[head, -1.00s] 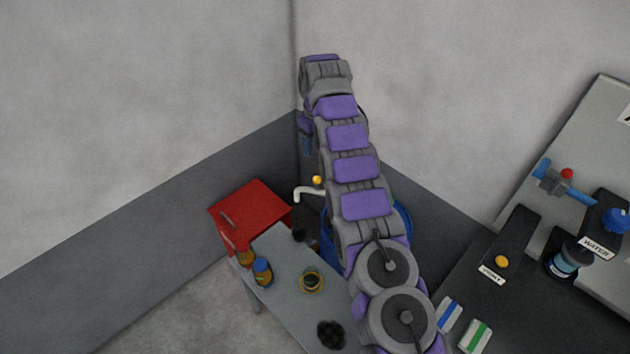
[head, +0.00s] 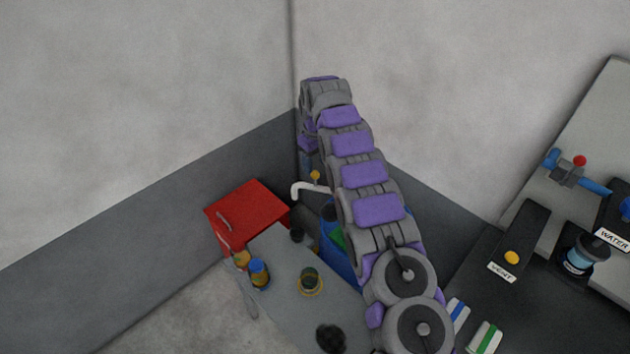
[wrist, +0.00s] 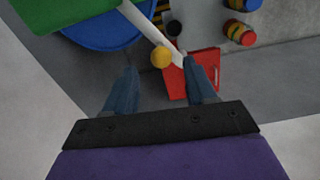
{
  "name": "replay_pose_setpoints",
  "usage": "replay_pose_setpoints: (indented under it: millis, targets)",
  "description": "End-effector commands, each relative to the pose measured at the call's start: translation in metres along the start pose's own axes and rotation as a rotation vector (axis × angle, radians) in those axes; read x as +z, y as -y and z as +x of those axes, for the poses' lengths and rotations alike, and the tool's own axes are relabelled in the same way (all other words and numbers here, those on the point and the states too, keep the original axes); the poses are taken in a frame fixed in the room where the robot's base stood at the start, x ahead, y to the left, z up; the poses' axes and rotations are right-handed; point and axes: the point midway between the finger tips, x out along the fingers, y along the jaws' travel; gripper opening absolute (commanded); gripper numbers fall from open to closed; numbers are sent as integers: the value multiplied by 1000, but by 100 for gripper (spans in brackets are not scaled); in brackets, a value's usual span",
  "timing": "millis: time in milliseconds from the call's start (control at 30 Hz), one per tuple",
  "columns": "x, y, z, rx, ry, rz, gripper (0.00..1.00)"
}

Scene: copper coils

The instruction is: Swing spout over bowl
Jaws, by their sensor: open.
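The white spout (head: 310,187) is a bent tube near the wall corner, its curved end pointing left, above the far end of the grey table. A yellow knob (head: 315,175) is on it. In the wrist view the spout (wrist: 150,30) runs diagonally, with the yellow knob (wrist: 161,57) just beyond and between my fingertips. My gripper (wrist: 162,75) is open, with nothing seen gripped; whether a finger touches the spout is unclear. In the head view my arm hides most of it. A small dark round vessel with a yellow rim (head: 310,281) stands on the table; I cannot tell if it is the bowl.
A red cabinet (head: 250,210) stands left of the spout. A blue drum (head: 337,262) with something green in it is partly behind my arm. A dark bench (head: 500,300) is at right.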

Motion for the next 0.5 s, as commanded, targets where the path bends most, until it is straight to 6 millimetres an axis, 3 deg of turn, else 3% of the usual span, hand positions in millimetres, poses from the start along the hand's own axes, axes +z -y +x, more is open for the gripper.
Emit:
replay_pose_setpoints:
  millis: [200, 500]
  targets:
    - [-1, 2, 40, 0, 4, -1, 56]
    - [-1, 2, 72, 2, 0, -1, 56]
